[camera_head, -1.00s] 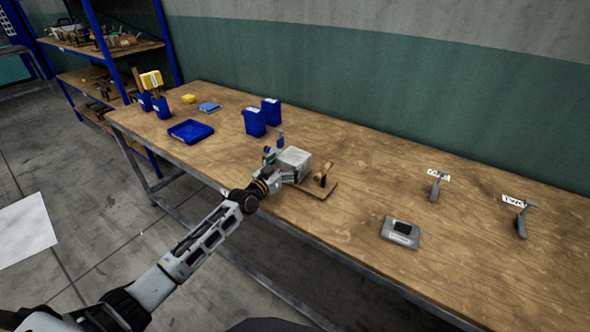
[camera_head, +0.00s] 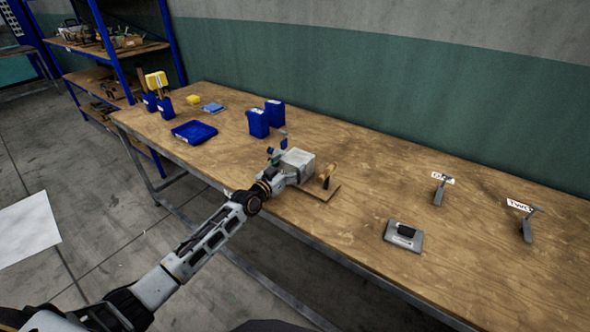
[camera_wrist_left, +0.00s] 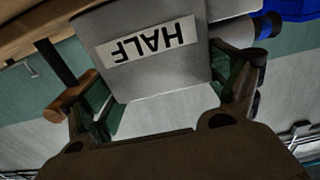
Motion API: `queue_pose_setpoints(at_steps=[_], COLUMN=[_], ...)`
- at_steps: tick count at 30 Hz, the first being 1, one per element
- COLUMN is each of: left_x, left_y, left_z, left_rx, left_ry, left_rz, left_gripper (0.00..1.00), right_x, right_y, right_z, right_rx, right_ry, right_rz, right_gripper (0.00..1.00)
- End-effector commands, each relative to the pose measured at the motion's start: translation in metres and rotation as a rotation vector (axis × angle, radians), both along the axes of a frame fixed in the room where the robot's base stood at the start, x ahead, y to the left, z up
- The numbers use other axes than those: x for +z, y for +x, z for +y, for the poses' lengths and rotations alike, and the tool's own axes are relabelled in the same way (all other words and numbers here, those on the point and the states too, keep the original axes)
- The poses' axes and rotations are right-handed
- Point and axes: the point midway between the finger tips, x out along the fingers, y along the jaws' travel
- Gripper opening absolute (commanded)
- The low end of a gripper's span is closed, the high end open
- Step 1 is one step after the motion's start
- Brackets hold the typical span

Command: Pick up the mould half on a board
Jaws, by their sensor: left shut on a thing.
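The mould half (camera_head: 297,160) is a pale grey block above the bench. In the left wrist view its face carries a white label (camera_wrist_left: 147,42) reading HALF, upside down. My left gripper (camera_head: 284,176) is shut on it, with a finger on either side in the left wrist view (camera_wrist_left: 165,95). The wooden board (camera_head: 319,192) lies flat on the bench near its front edge, beside and below the block. I cannot tell whether the block still touches the board. My right gripper is not in view.
Blue containers (camera_head: 258,122) and a blue tray (camera_head: 194,132) are behind and left. A grey device (camera_head: 403,237) and two labelled stands (camera_head: 439,190) (camera_head: 527,225) are right. The bench between is clear.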

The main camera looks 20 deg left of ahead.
Motion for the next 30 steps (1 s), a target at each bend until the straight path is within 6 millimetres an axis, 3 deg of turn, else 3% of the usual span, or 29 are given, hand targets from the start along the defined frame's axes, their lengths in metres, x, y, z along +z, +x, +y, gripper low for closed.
queue_pose_setpoints(at_steps=[11, 30], left_x=[0.022, 0.096], left_y=[0.001, 0.000], left_z=[0.000, 0.000], left_rx=[0.001, 0.000], left_ry=[-0.005, -0.003], left_rz=[-0.009, -0.010], left_gripper=[0.28, 0.28], right_x=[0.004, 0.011], right_y=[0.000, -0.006], right_z=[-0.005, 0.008], right_rx=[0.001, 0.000], right_ry=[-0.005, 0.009], right_rz=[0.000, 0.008], right_gripper=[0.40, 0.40])
